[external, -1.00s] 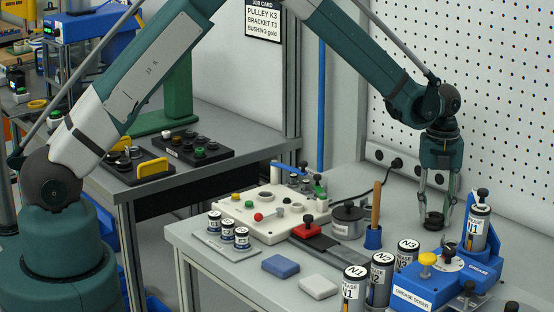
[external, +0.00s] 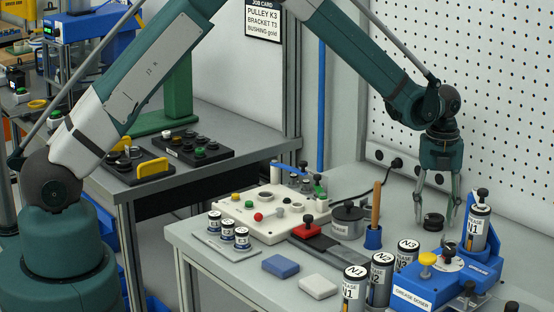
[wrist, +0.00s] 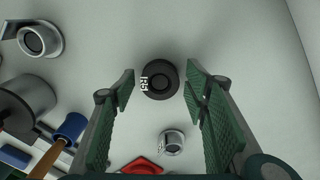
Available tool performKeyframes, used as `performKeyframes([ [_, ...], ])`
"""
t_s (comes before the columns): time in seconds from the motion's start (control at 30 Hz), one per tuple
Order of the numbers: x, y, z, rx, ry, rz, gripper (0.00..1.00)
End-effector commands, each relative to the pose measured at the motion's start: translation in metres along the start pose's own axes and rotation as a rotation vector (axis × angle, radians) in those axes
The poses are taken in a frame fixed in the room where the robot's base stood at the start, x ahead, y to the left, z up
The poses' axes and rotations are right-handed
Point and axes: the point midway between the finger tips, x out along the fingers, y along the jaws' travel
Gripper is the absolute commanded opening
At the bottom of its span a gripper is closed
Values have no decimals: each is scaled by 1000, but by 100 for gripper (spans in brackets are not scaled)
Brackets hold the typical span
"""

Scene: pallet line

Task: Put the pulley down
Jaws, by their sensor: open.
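The pulley (external: 433,221), a small dark round piece with a raised hub, sits on the grey bench top beside the blue grease doser. In the wrist view the pulley (wrist: 160,86) shows from above with a white marking that I cannot read surely. My gripper (external: 437,198) is open and empty just above it. In the wrist view its green-padded fingers stand on either side of the pulley, with a gap at both sides.
The blue grease doser (external: 405,283) stands close at the right front, with grease cylinders (external: 381,280) beside it. The pegboard wall (external: 470,110) is behind.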

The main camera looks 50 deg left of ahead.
Motion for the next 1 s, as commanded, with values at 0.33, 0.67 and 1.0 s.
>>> performKeyframes([
  [0.33,-30,0,0,0,0,0,45],
  [0.67,-84,0,0,0,0,0,45],
  [1.0,-118,0,0,0,0,0,45],
])
